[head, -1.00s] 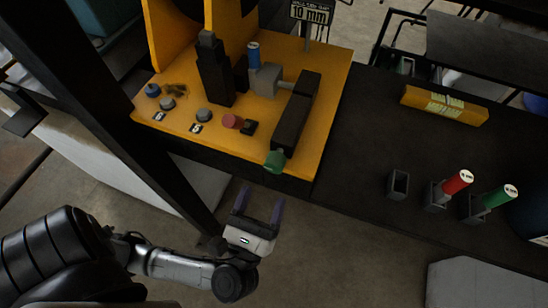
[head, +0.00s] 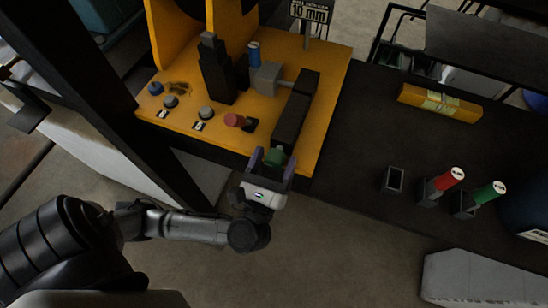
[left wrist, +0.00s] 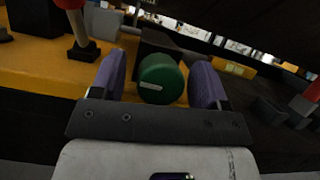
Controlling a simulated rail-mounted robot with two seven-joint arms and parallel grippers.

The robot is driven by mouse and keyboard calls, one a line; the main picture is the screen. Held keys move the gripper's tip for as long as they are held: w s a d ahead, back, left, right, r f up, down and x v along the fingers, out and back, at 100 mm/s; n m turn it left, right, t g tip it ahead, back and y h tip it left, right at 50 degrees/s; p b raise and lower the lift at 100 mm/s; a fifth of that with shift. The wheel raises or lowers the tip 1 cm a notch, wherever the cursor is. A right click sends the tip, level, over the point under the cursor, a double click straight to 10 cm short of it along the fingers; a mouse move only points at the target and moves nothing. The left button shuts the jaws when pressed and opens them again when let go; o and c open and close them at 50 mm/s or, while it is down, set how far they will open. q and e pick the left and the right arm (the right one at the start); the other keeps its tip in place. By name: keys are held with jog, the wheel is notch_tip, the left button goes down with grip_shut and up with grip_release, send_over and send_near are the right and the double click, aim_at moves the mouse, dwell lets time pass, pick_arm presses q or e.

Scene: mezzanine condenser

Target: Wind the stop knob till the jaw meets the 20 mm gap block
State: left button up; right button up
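The stop knob (head: 274,157) is green and sits at the front end of a dark block (head: 291,122) on the yellow machine. My left gripper (head: 273,160) is at it, its purple fingers either side. In the left wrist view the knob (left wrist: 161,79) lies between the fingers (left wrist: 157,82), with a gap showing on the left and a very narrow one on the right, so the gripper looks open. A grey block (head: 267,78), perhaps the jaw, stands behind on the rod side. A blue-topped piece (head: 254,54), perhaps the gap block, stands beside it; its size mark is unreadable. My right gripper is out of view.
A sign (head: 309,13) reads 10 mm. A red-handled piece (head: 448,179) and a green-handled piece (head: 489,193) stand in holders on the dark bench, next to an empty holder (head: 393,180). A red knob (head: 234,120) is left of the dark block.

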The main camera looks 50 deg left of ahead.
pick_arm(q)
jog(key=c, duration=0.9)
jog(key=m+h+p, duration=0.1)
jog(key=m, duration=0.1)
jog(key=m+p, duration=0.1)
jog(key=shift+r+m+t+h, duration=0.3)
jog(key=shift+m+t+h, duration=0.1)
jog(key=shift+f+m+h+p, duration=0.25)
jog(key=shift+m+h+p, duration=0.35)
jog(key=shift+m+p, duration=0.45)
jog(key=shift+m+b, duration=0.25)
jog(key=shift+b, duration=0.05)
jog(key=o, duration=0.7)
jog(key=shift+o, duration=1.2)
